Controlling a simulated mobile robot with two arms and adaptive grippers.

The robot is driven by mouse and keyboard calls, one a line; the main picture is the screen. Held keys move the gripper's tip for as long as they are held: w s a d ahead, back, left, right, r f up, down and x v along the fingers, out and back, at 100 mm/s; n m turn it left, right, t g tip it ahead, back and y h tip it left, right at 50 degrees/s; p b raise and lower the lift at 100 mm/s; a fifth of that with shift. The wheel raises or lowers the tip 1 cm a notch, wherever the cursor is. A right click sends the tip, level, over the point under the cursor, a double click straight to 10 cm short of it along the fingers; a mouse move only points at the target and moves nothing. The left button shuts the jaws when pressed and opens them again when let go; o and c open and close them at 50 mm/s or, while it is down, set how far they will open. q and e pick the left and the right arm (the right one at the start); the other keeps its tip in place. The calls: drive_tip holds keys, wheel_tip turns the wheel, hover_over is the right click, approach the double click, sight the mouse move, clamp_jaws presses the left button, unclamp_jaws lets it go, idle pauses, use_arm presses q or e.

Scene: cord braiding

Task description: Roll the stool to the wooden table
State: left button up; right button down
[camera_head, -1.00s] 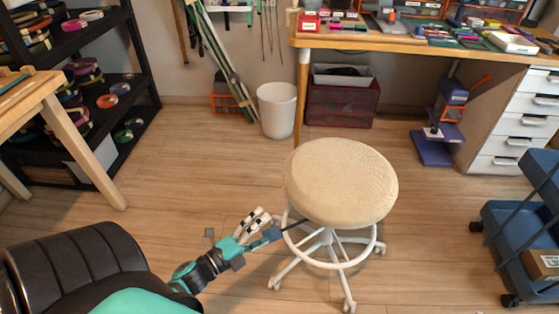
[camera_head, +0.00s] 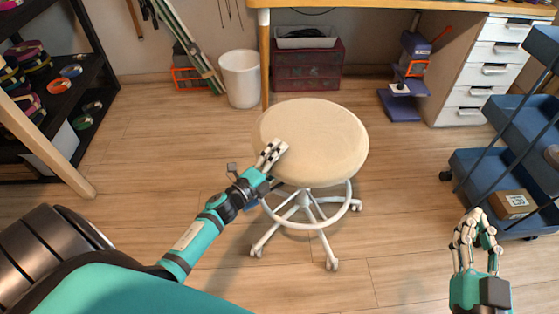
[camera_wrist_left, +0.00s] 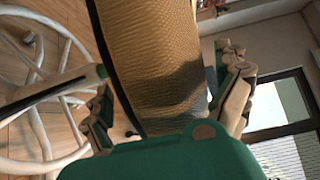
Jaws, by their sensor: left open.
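The stool has a round beige seat (camera_head: 325,135) on a white wheeled base (camera_head: 312,215) and stands upright on the floor. My left gripper (camera_head: 272,154) is at the seat's left front edge. In the left wrist view, the seat (camera_wrist_left: 155,60) lies between the spread fingers of this gripper (camera_wrist_left: 165,95). I cannot tell whether either finger touches it. My right gripper (camera_head: 478,220) is low at the right, far from the stool, with nothing visible in it; its fingertips look close together. A wooden tabletop (camera_head: 380,13) with a wooden leg (camera_head: 264,60) is behind the stool.
Another wooden leg (camera_head: 45,145) stands at the left, before a black shelf (camera_head: 95,75). A white bin (camera_head: 240,78), dark red drawers (camera_head: 307,65) and a blue stand (camera_head: 403,100) are at the back. A blue cart (camera_head: 480,165) is at the right. Floor around the stool is clear.

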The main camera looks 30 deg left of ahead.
use_arm(q)
drive_tip(key=shift+w, duration=0.25)
drive_tip(key=c, duration=1.6)
